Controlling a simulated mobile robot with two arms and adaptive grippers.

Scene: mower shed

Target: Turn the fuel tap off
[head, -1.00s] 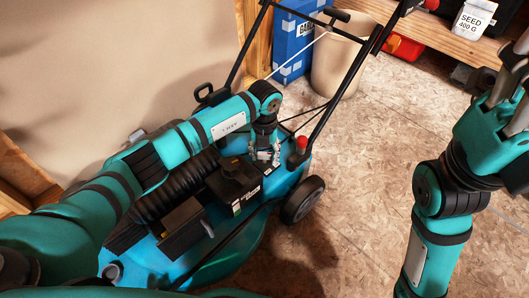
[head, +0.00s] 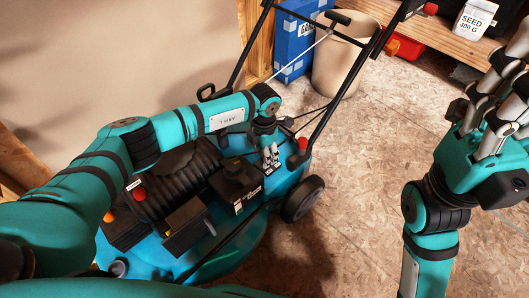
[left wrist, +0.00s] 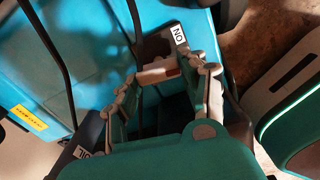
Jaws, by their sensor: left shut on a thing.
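The teal-and-black mower (head: 228,246) stands by the wall. My left gripper (head: 270,162) points down at the right part of its engine, beside a black box with small white labels. In the left wrist view the left gripper (left wrist: 168,72) has its fingertips close together on a small reddish-brown piece, which I take to be the fuel tap lever; the fingers hide most of it. A white ON label (left wrist: 179,34) is just beyond the fingertips on a dark housing. My right gripper (head: 497,95) is held up at the right, its fingers apart and empty.
The mower's black handle bars (head: 338,95) rise just right of my left gripper. A red knob (head: 303,144) stands close by. The floor (head: 345,205) right of the mower is clear.

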